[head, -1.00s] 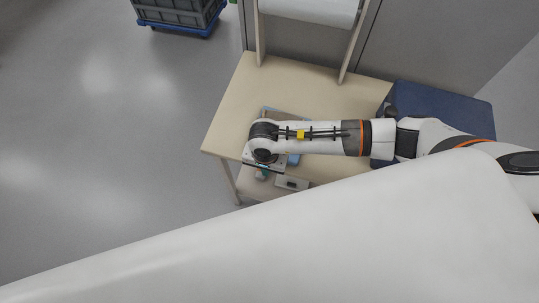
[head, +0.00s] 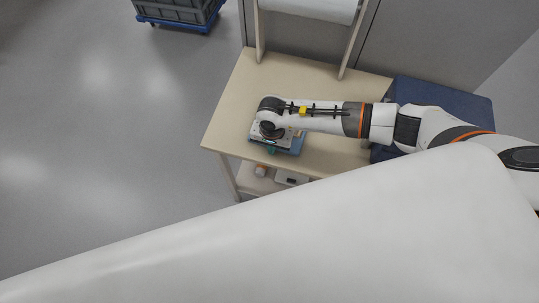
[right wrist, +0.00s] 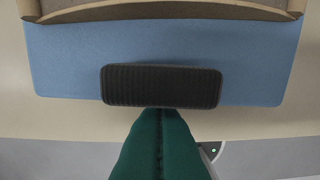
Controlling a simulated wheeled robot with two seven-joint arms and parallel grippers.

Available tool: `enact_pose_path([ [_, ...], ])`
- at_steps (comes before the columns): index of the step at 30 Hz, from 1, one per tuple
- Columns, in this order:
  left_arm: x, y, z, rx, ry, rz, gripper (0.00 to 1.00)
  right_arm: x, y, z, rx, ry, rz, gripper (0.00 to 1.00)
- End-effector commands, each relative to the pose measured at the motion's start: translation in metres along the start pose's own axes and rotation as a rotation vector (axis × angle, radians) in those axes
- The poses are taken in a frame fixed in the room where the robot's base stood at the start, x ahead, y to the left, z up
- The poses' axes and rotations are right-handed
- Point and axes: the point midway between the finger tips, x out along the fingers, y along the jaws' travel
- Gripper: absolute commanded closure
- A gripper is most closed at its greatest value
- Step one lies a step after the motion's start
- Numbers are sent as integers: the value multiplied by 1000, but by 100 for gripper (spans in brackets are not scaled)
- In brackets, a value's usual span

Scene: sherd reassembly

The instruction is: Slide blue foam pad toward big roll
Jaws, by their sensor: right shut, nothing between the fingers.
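The blue foam pad (head: 292,148) lies at the front edge of the wooden table, partly under my right arm. In the right wrist view the pad (right wrist: 62,58) spans the picture, with a brown curved-edged thing (right wrist: 160,11) on its far part. My right gripper (head: 272,149) is shut and empty, over the pad's near edge. In the right wrist view its green fingers (right wrist: 160,115) meet at a dark ribbed block (right wrist: 162,87) over the pad; I cannot tell whether that block is part of the fingers. The big white roll (head: 312,9) hangs at the table's back. My left gripper is not in view.
The table (head: 232,108) is bare to the left of and behind my right arm. Two uprights (head: 351,47) carry the roll. A dark blue box (head: 450,100) stands at the right. A lower shelf holds small items (head: 290,178). A grey crate (head: 178,10) stands on the floor.

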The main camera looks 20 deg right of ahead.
Motion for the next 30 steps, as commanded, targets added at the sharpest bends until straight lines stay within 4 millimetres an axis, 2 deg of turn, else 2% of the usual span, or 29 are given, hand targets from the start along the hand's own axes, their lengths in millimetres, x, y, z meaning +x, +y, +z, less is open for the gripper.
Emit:
enact_pose_path([
  [1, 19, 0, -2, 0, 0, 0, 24, 8, 0, 15, 2, -8, 2, 100],
  [9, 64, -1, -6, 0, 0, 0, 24, 9, 0, 68, 4, -9, 1, 100],
  [18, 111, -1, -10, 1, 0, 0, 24, 8, 0, 119, 4, -8, 0, 100],
  [24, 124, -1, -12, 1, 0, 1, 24, 3, 0, 137, 3, -5, 1, 100],
  [30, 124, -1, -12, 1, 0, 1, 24, 0, -1, 139, 1, -3, 0, 100],
])
